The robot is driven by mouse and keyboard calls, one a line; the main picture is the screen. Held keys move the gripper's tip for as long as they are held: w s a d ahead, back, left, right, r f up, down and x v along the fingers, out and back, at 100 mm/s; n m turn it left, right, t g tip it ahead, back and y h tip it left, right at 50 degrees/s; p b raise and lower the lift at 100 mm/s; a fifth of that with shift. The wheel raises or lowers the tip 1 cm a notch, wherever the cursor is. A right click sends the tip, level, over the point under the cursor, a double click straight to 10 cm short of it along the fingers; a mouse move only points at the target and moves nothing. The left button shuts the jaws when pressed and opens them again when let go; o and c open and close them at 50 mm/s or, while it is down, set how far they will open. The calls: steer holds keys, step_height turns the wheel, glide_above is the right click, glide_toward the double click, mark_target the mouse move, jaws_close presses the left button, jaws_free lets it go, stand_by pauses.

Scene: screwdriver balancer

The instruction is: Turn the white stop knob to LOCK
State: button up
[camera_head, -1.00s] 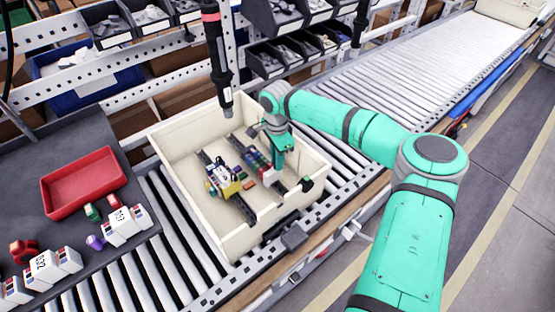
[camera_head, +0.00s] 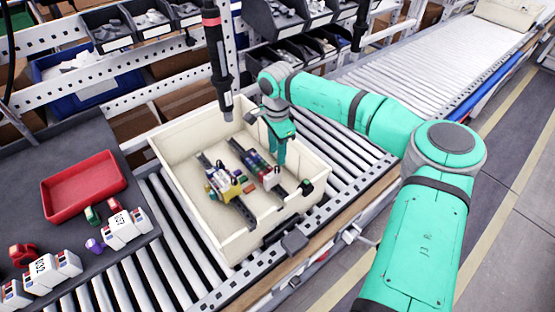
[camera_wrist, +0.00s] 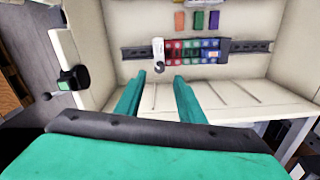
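The white stop (camera_wrist: 158,52) sits at the left end of a row of coloured terminal blocks (camera_wrist: 195,52) on a dark rail in the wrist view. A small round grey-white knob shows at its lower end; its markings are too small to read. In the head view the white stop (camera_head: 270,180) is at the near end of the row, inside the cream crate (camera_head: 215,240). My gripper (camera_wrist: 160,78) has its two teal fingers apart, with nothing between them. The fingertips appear just in front of the stop and apart from it. In the head view my gripper (camera_head: 279,162) reaches down into the crate.
A second rail carries a yellow-and-white device (camera_head: 226,184). A black screwdriver (camera_head: 217,70) hangs above the crate. A red tray (camera_head: 84,186) stands left.

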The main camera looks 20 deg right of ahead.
step_height(320, 180, up, 5)
steer(key=shift+f, duration=0.2)
steer(key=shift+w, duration=0.1)
stand_by(0.4)
